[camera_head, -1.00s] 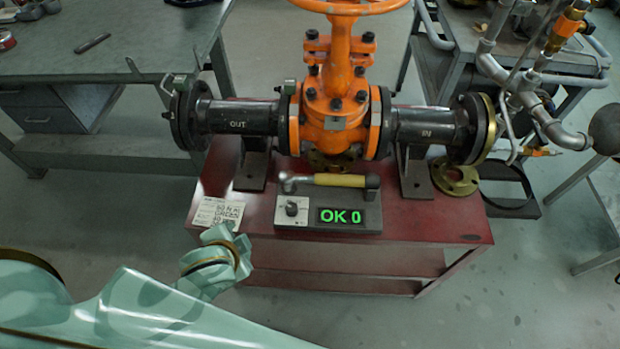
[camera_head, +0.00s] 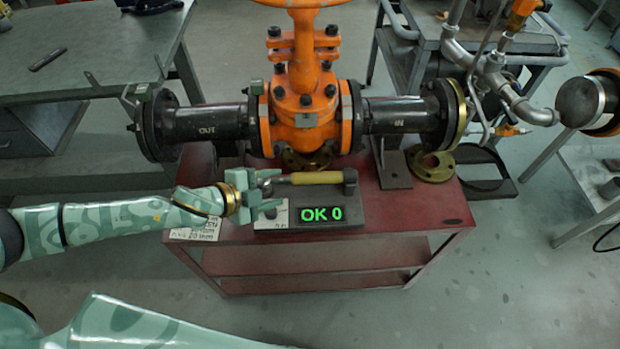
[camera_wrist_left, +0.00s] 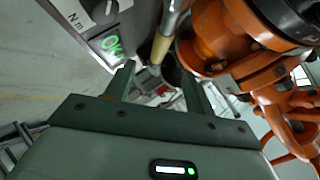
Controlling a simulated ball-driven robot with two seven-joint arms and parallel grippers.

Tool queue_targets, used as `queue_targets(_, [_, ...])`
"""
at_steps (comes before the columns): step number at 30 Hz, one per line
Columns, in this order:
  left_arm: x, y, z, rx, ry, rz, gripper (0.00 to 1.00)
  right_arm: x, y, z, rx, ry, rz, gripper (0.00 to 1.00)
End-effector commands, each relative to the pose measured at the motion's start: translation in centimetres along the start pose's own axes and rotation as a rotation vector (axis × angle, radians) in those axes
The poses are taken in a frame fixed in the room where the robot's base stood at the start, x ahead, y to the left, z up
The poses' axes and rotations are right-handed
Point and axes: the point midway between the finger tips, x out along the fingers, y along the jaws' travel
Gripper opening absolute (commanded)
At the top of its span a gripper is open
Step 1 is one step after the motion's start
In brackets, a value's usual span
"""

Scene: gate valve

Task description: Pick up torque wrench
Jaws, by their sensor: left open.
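The torque wrench, with a yellow handle (camera_head: 318,178) and a dark metal head, lies across a grey tester block (camera_head: 345,208) on the red cart. The block's green display reads "OK 0". My left gripper (camera_head: 270,190) is at the left end of the wrench, its jaws open and partly covering that end and the block's left side. In the left wrist view the wrench (camera_wrist_left: 174,18) shows ahead of the open fingers (camera_wrist_left: 158,82), in line with the gap between them. Contact cannot be made out. My right gripper is out of view.
The orange gate valve (camera_head: 303,118) with dark flanged pipes stands just behind the wrench. A label card (camera_head: 195,233) lies at the cart's front left. A brass flange (camera_head: 432,167) lies at the right. The cart's front right (camera_head: 420,215) is clear.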

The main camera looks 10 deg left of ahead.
Motion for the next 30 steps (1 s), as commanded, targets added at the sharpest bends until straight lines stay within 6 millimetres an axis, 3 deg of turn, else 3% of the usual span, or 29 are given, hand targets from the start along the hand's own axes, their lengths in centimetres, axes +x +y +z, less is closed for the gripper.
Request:
queue_targets(1, [1.7, 0.2, 0.1, 0.000, 0.001, 0.000, 0.54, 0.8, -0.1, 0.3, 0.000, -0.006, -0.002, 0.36])
queue_targets(6, [5.1, 0.3, 0.2, -0.001, 0.000, 0.001, 0.54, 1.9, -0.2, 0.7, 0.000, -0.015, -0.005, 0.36])
queue_targets(13, [7.1, 0.1, 0.1, -0.001, 0.000, 0.000, 0.54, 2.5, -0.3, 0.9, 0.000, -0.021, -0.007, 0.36])
queue_targets(19, [10.5, 0.1, 0.4, -0.001, 0.000, 0.001, 0.54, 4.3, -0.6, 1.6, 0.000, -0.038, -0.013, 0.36])
queue_targets(23, [11.6, -0.1, 0.3, 0.000, -0.001, 0.001, 0.54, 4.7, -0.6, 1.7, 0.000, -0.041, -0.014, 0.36])
queue_targets(30, [11.6, -0.2, 0.2, 0.000, -0.001, -0.001, 0.51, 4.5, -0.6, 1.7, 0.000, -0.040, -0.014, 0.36])
